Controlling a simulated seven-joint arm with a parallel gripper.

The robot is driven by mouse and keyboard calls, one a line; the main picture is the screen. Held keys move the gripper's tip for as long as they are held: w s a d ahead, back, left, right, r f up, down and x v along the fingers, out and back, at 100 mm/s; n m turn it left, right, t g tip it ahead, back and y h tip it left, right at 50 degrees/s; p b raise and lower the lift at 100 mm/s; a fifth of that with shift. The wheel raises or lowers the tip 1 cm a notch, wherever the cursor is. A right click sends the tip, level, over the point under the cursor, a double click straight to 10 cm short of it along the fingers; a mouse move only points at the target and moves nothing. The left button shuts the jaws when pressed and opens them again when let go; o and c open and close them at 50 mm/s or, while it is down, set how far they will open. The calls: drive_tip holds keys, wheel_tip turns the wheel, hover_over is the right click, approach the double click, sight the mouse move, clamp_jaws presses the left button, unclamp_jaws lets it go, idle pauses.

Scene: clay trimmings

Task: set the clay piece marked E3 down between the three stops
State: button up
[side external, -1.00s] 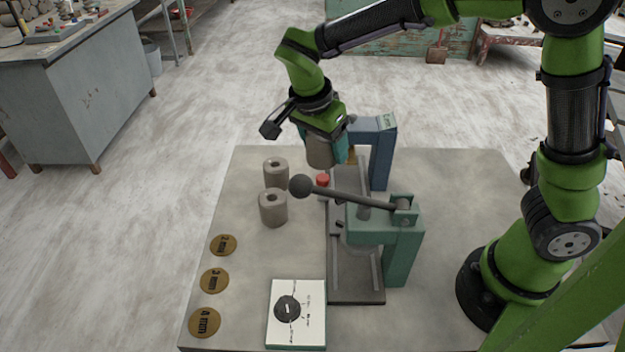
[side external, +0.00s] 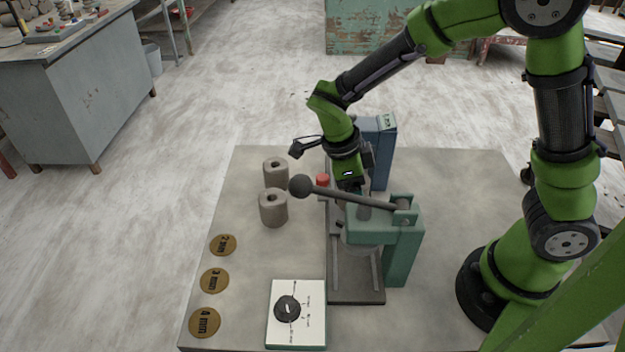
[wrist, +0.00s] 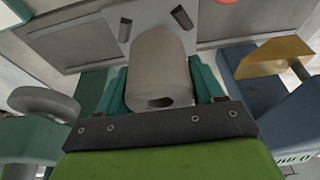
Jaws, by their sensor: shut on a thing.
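My gripper (side external: 348,180) is over the grey bed (side external: 355,292), between the blue and green machine heads. In the wrist view its teal fingers (wrist: 160,88) are shut on a grey clay piece (wrist: 158,58) with a hole in its near end. No E3 mark shows on it. Two dark stops, one on the left (wrist: 125,30) and one on the right (wrist: 181,17), stand on the bed just beyond the piece. I cannot make out the third stop. In the side view the held piece is hidden, and I cannot tell whether it touches the bed.
A green press (side external: 402,252) with a ball-ended lever (side external: 345,195) stands close in front of my gripper. A blue column (side external: 384,160) stands behind. Two clay cylinders (side external: 273,208), a red button (side external: 322,180), brass discs (side external: 214,281) and a dial box (side external: 310,335) are leftward.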

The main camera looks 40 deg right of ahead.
drive_tip(key=shift+f, duration=1.45)
drive_tip(key=shift+f, duration=0.15)
drive_tip(key=o, duration=1.2)
drive_tip(key=shift+o, duration=0.2)
